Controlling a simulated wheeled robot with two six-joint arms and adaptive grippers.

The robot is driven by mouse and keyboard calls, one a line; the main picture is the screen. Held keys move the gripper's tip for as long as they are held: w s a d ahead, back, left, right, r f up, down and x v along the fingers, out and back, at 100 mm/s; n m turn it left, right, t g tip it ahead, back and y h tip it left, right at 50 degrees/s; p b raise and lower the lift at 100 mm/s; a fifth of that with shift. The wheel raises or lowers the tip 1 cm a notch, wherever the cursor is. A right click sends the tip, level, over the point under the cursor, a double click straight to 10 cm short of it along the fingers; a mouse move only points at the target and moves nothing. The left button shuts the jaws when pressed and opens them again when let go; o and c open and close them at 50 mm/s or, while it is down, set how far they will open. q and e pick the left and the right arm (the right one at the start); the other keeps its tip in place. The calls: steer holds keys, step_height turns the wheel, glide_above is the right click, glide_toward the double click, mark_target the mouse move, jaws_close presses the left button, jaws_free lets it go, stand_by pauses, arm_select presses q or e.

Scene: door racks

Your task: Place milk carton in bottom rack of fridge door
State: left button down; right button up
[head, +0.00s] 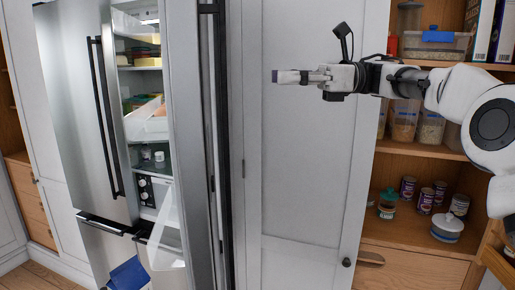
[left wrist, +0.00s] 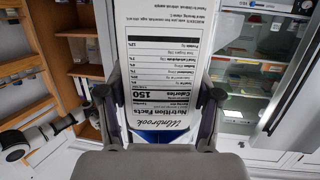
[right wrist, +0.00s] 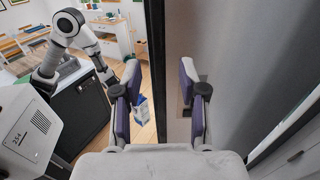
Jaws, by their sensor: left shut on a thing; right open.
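The milk carton (left wrist: 165,70) fills the middle of the left wrist view, its white nutrition panel facing the camera and a blue band near the gripper. My left gripper (left wrist: 158,95) is shut on it, one finger on each side. In the right wrist view, a small blue and white carton (right wrist: 142,108) shows beyond the fingers. In the head view, a blue shape (head: 128,274), probably the carton, is low before the fridge. The fridge door (head: 190,130) stands open; a translucent rack (head: 168,240) shows low on it. My right gripper (head: 298,77) is open and empty.
The closed fridge door (head: 75,100) with a long black handle is left of the opening. A white cabinet door (head: 310,150) stands behind my right gripper. Wooden shelves (head: 420,152) with jars and cans are at right. A grey panel (right wrist: 235,70) is close by in the right wrist view.

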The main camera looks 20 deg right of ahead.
steer(key=shift+d, duration=0.4)
